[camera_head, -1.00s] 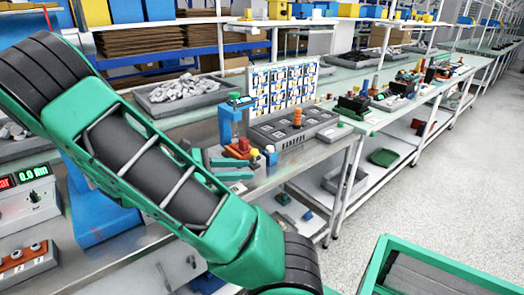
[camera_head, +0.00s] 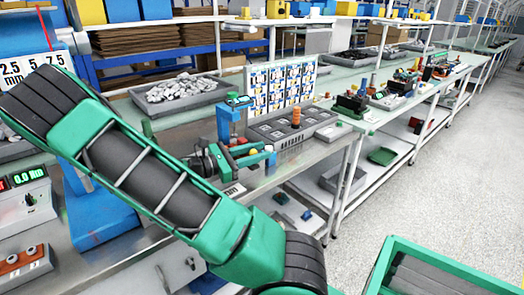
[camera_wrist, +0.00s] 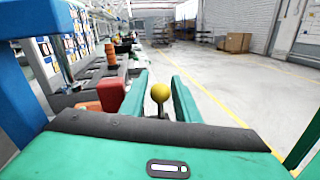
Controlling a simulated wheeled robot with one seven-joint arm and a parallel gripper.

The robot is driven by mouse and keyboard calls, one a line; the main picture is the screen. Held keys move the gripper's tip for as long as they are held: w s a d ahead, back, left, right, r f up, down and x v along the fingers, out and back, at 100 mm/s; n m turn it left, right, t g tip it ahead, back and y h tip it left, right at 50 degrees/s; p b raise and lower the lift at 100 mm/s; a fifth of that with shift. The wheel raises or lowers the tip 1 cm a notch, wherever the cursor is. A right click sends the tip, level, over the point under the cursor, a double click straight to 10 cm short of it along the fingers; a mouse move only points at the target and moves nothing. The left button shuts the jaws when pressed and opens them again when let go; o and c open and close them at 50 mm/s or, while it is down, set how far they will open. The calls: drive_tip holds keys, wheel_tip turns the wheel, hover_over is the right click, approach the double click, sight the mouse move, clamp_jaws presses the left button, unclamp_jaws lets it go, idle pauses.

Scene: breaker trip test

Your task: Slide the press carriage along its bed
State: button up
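The press has a blue upright post (camera_head: 227,122), and a red block (camera_head: 238,143) sits beside it on the bench. The red block also shows left of my fingers in the wrist view (camera_wrist: 111,94). A yellow ball knob (camera_wrist: 160,93) on a short dark stem stands between my fingers, with gaps visible on both sides. A yellow knob (camera_head: 269,148) also shows beside the red block in the head view. My gripper (camera_wrist: 161,77) is open, its two green fingers pointing away from the wrist camera. My arm and gripper hide much of the bed, and I cannot make out its ends.
A grey tray (camera_head: 262,133) with an orange ribbed stack (camera_head: 296,117) stands right of the press. A panel of pictures (camera_head: 280,88) rises behind it. A bin of grey parts (camera_head: 180,100) stands at the back left. The floor (camera_head: 430,175) at right is open.

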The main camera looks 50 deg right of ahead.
drive_tip(key=shift+x, duration=1.1)
